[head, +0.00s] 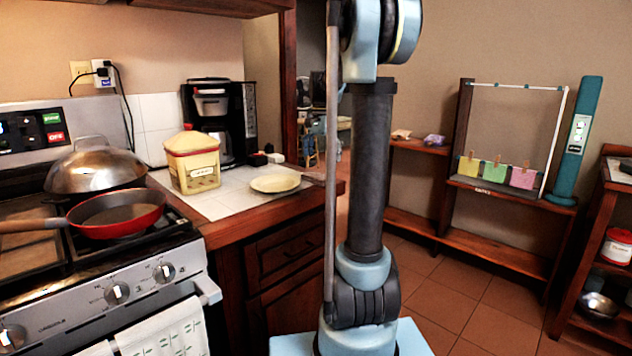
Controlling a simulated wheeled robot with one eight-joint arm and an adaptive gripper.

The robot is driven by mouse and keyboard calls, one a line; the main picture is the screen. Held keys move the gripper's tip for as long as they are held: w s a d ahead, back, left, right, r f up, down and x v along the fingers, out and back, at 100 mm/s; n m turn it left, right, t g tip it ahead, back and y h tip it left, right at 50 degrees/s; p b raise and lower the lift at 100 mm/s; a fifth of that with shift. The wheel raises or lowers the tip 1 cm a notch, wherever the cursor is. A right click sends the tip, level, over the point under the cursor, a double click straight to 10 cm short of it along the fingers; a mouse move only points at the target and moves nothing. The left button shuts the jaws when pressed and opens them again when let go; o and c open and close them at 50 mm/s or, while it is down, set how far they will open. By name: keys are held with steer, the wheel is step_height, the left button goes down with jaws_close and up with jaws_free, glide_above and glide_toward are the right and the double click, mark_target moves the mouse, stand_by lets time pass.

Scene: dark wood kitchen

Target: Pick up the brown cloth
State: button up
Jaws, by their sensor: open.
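I cannot make out a clearly brown cloth. A small tan, crumpled-looking item (401,134) lies on the upper board of the wooden shelf at the back right; it is too small to tell whether it is cloth. A flat, round, pale yellow-tan thing (275,183) lies on the tiled counter near its right end; I cannot tell whether it is cloth or a dish. My arm rises through the middle of the head view, but my gripper is out of the picture.
The stove with a red pan (116,214) and a domed lid (95,171) stands left. A yellow canister (192,165) and a coffee maker (240,118) stand on the counter (225,206). A purple item (434,140) lies on the shelf. Tiled floor (450,300) is open at right.

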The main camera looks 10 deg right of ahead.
mark_target(319, 174)
steer(key=shift+s+a+f, duration=0.1)
steer(key=shift+a+f, duration=0.1)
steer(key=shift+f, duration=1.2)
steer(key=shift+s+a+f, duration=0.1)
steer(key=shift+a+f, duration=0.1)
steer(key=shift+f, duration=1.2)
steer(key=c, duration=0.7)
step_height(319, 174, up, 10)
steer(key=shift+r, duration=0.1)
